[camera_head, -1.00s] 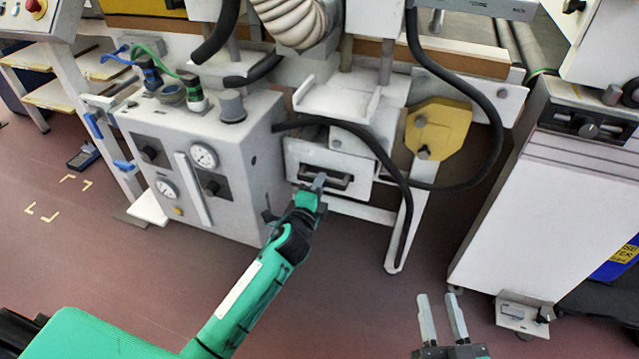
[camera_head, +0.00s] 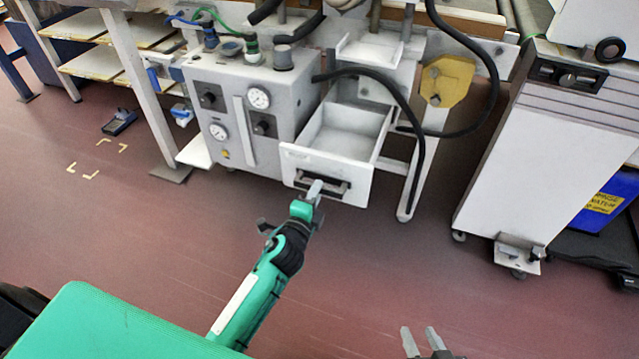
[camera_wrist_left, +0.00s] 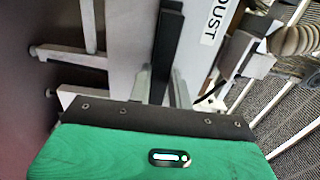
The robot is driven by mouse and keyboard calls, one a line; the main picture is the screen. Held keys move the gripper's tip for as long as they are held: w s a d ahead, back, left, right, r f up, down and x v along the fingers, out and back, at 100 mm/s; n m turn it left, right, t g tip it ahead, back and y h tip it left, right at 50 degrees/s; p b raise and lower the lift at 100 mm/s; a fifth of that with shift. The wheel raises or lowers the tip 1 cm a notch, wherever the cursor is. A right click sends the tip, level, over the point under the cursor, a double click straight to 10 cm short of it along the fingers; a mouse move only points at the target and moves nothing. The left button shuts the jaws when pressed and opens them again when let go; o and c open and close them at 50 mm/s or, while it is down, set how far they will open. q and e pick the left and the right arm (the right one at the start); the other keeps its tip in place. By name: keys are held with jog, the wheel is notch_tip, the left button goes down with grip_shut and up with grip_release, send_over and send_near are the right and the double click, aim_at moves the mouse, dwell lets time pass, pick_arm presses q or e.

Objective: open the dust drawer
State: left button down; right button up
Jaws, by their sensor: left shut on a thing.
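The white dust drawer (camera_head: 308,171) is pulled out of its housing in the head view, and its inside looks empty. My left gripper (camera_head: 317,188) is shut on the handle. In the left wrist view the gripper (camera_wrist_left: 160,85) has a finger on each side of the black handle bar (camera_wrist_left: 168,45), next to a "DUST" label (camera_wrist_left: 213,22) on the drawer front. My right gripper (camera_head: 422,338) is at the bottom edge of the head view, low and away from the drawer, with its fingers apart and nothing between them.
A grey gauge cabinet (camera_head: 240,110) stands directly left of the drawer. A black hose (camera_head: 405,165) hangs over its right side, near a yellow plate (camera_head: 447,80). A white wheeled cabinet (camera_head: 535,150) stands at right. The red floor (camera_head: 350,270) in front is clear.

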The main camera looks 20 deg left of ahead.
pick_arm(q)
jog(key=shift+s, duration=0.8)
jog(key=c, duration=1.3)
grip_release()
jog(key=s, duration=1.3)
jog(key=shift+s+a, duration=0.25)
jog(key=shift+s, duration=0.15)
